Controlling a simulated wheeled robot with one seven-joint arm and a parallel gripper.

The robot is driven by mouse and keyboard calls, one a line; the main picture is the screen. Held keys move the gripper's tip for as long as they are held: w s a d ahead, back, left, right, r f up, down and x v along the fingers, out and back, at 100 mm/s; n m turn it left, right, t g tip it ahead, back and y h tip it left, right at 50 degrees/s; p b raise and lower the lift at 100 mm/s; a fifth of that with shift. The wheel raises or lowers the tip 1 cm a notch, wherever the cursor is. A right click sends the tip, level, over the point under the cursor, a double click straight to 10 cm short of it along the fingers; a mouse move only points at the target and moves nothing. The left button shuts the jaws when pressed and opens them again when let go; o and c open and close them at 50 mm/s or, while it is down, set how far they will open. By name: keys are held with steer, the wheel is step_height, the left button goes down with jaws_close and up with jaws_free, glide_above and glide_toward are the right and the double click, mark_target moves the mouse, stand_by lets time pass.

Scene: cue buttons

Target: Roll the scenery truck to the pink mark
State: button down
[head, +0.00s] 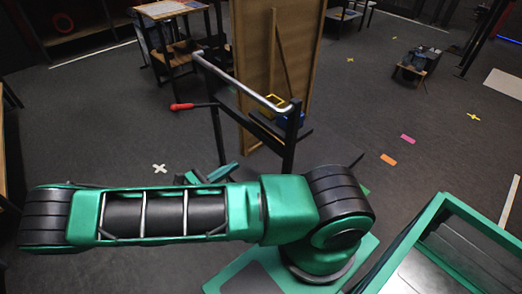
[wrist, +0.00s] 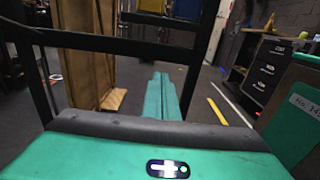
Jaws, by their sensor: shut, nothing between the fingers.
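The scenery truck shows as a tall wooden flat (head: 254,45) with a black upright frame and a silver push bar (head: 238,82) on its near side. A red-tipped lever (head: 182,106) sticks out to its left. Its base is mostly hidden. The pink mark (head: 407,139) lies on the floor to the right of the truck, apart from it. My gripper (wrist: 161,80) is shut and empty, its two green fingers side by side. In the wrist view the truck's black frame crosses above the fingers and the flat (wrist: 86,50) stands to their left.
A wooden table (head: 178,45) stands behind left. A low stand (head: 412,68) is at the back right. Floor right of the truck looks open.

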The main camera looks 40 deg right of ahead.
mark_target(267, 145)
steer(key=shift+s+d, duration=0.1)
steer(key=shift+d, duration=0.05)
steer(key=d, duration=1.4)
steer(key=shift+w, duration=0.2)
